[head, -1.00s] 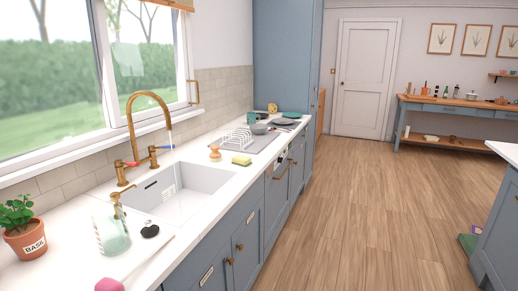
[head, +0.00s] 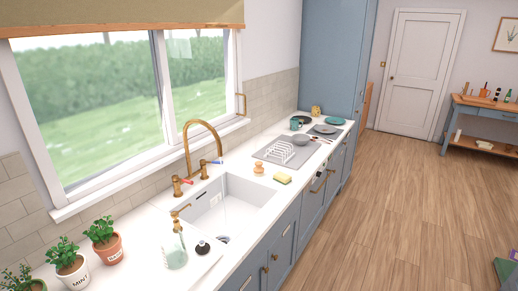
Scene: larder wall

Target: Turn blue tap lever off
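The brass tap (head: 188,150) stands behind the white sink (head: 238,193) under the window. Its blue lever (head: 214,162) is on the right-hand valve and points to the right, out toward the sink side. Its red lever (head: 188,181) is on the left-hand valve and also points to the right. A faint pale streak seems to drop from the spout toward the basin, but I cannot tell clearly whether water is running. Neither of my grippers is in view.
A soap bottle (head: 175,250) and a dark-topped stopper (head: 202,247) stand in front of the sink. Potted herbs (head: 104,240) line the left counter. A brush (head: 258,169), yellow sponge (head: 282,178) and dish rack (head: 288,152) lie beyond the sink.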

